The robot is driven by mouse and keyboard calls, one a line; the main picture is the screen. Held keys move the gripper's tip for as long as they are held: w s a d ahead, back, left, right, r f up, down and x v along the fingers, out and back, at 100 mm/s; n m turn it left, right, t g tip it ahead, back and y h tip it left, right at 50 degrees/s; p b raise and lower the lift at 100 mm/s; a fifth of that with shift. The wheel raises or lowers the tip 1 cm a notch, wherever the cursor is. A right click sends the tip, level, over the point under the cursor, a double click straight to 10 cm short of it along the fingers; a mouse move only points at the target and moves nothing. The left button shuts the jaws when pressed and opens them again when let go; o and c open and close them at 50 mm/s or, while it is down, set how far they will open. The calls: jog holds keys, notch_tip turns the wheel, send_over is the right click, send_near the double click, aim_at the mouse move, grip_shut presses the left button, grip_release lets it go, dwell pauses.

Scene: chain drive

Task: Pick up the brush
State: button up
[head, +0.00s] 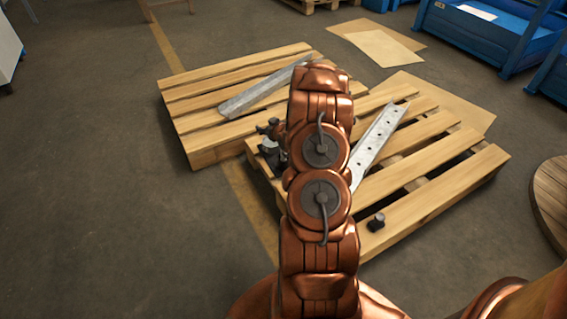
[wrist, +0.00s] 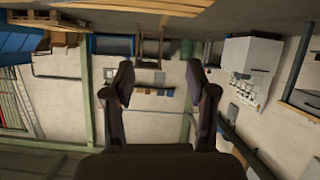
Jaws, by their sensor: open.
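I cannot make out a brush for certain in either view. In the head view, a small dark object (head: 376,221) lies near the front edge of the nearer pallet; it is too small to tell what it is. My copper arm stands upright in the middle and hides part of both pallets. Dark and grey parts (head: 271,150) show just left of the arm; I cannot tell what they are. In the wrist view, my gripper (wrist: 159,82) has its two dark fingers spread apart with nothing between them. That view is upside down and shows a distant wall.
The nearer wooden pallet (head: 437,204) carries a perforated metal bar (head: 376,141). The farther pallet (head: 197,137) carries another metal bar (head: 258,90). Cardboard sheets (head: 385,47) lie behind, and blue bins (head: 480,33) stand at the back right. The floor at left is clear.

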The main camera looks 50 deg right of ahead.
jog(key=s+d+f+m+t+h+b, duration=0.1)
jog(key=s+d+f+t+b, duration=0.2)
jog(key=f, duration=0.5)
jog(key=s+d+f+m+t+h+b, duration=0.1)
jog(key=s+d+f+t+b, duration=0.15)
jog(key=s+f+b, duration=0.45)
jog(key=shift+g, duration=0.45)
jog(key=w+f, duration=0.1)
jog(key=w, duration=0.1)
jog(key=w+d+b, duration=0.1)
jog(key=w, duration=0.2)
jog(key=w+d+f, duration=0.1)
jog(key=w, duration=0.2)
jog(key=shift+w+d+f+b, duration=0.1)
jog(key=shift+d+f+b, duration=0.1)
jog(key=shift+f+b, duration=0.1)
jog(key=shift+w+d+r, duration=0.15)
jog(key=shift+w+d, duration=0.05)
jog(key=shift+w, duration=0.2)
jog(key=shift+c, duration=0.2)
grip_shut()
